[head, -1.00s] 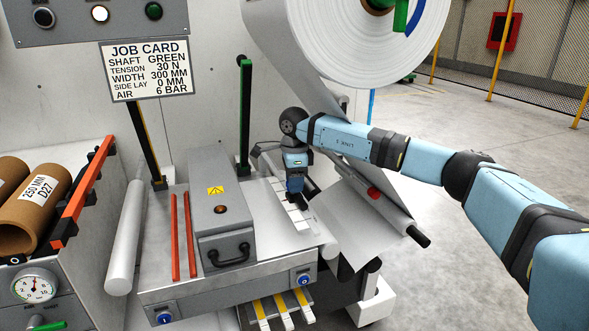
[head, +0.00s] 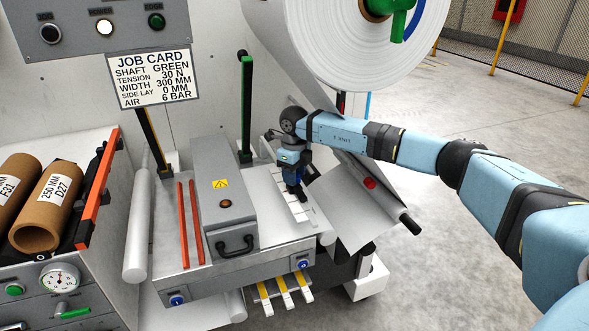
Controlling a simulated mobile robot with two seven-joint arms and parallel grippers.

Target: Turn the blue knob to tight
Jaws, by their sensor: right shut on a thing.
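My right gripper (head: 297,194) points down at the right side of the machine's bench, just beside the white slotted strip (head: 298,208). It is shut on a small dark-blue thing, which seems to be the blue knob (head: 295,184). The fingers hide most of it, and its pointer or marks cannot be read. Two other round blue pieces with white marks sit on the bench's front face, one at left (head: 177,300) and one at right (head: 303,264); no gripper touches them. My left gripper is not in view.
A grey box with a black handle (head: 235,243) stands left of my right gripper. The large white roll (head: 345,45) hangs above, and its web (head: 350,212) runs down close to the right forearm. A green-topped post (head: 246,110) stands behind. Floor at right is clear.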

